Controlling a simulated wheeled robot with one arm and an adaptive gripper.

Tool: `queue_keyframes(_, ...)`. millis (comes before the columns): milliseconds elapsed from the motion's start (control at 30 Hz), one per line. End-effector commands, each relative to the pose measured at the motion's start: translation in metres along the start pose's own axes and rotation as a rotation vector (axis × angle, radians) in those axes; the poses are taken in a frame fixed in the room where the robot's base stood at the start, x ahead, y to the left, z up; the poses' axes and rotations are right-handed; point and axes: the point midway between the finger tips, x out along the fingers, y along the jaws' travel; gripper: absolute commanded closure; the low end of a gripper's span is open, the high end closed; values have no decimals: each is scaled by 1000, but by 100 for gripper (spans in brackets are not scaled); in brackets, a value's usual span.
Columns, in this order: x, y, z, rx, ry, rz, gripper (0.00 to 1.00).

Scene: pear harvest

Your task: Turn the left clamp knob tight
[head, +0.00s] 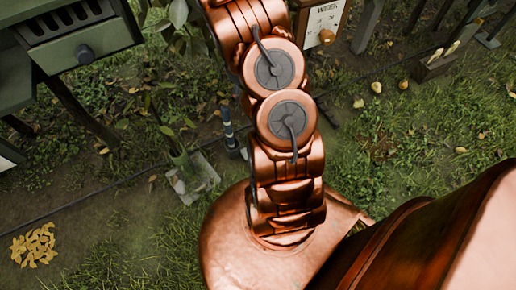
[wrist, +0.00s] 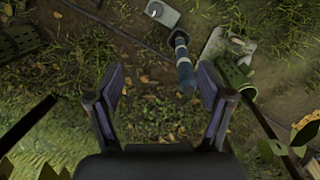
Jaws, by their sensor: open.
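My gripper (wrist: 160,85) is open and empty in the wrist view, its two dark fingers spread above leafy ground. It is out of sight in the head view, where my copper arm fills the middle. No knob lies between the fingers. I cannot tell which thing is the left clamp knob. A dark round knob (head: 84,53) is on the front of a green box at the upper left of the head view. An orange knob (head: 326,36) is on a pale panel marked WEEK, right of my arm.
A blue-grey post-like object (wrist: 183,62) stands or lies ahead of the fingers. A thin dark line crosses the ground. Yellow leaves (head: 33,246) lie piled at lower left. A small trough (head: 435,66) sits at upper right.

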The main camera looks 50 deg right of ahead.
Motion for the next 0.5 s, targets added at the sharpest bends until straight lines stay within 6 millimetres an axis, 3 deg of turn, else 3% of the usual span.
queue_keyframes(33, 31, 6, -2, -11, 0, -5, 20)
queue_keyframes(300, 152, 29, -10, -91, 27, -16, 20)
queue_keyframes(500, 242, 33, -13, -149, 58, -30, 20)
